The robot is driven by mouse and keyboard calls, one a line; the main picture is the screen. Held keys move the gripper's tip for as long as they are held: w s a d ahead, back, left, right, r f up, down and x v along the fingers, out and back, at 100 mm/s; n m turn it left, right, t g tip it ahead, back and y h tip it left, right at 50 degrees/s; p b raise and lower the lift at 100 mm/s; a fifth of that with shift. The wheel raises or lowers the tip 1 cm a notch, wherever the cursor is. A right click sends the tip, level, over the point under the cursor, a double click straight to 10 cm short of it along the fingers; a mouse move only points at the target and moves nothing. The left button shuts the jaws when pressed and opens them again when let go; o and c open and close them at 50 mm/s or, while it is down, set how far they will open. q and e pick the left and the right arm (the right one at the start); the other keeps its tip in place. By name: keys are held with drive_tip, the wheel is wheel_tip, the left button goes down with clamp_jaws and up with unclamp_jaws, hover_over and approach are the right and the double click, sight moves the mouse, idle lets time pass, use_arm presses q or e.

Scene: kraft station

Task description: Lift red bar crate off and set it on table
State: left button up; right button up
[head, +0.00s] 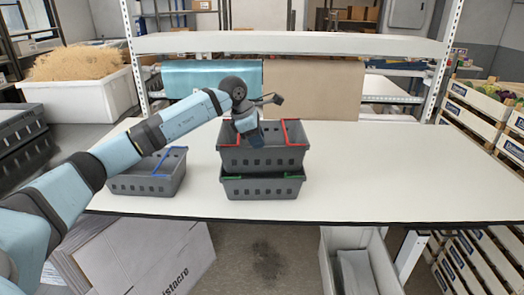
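The red bar crate (262,157) is a grey perforated crate with red bars at its rim. It sits upright on top of the green bar crate (262,188), a similar crate with green bars, on the white table (400,185). My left gripper (250,138) is over the back left part of the red bar crate, pointing down at its rim or opening. I cannot tell whether it touches the crate, and its fingers are too small and hidden to read. My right gripper is not in view.
A grey crate with a blue bar (150,183) stands on the table to the left, under my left arm. The table right of the stack is clear. A shelf frame (290,44) with blue and brown rolls stands behind. Cardboard boxes (150,255) are below the front edge.

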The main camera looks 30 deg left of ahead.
use_arm(q)
drive_tip(key=x, duration=0.2)
drive_tip(key=p+x, duration=0.1)
drive_tip(key=x, duration=0.1)
drive_tip(key=shift+w+d+f, duration=0.1)
drive_tip(key=shift+w+f, duration=0.15)
drive_tip(key=shift+w, duration=0.05)
clamp_jaws()
drive_tip(key=shift+r, duration=0.1)
idle(1.0)
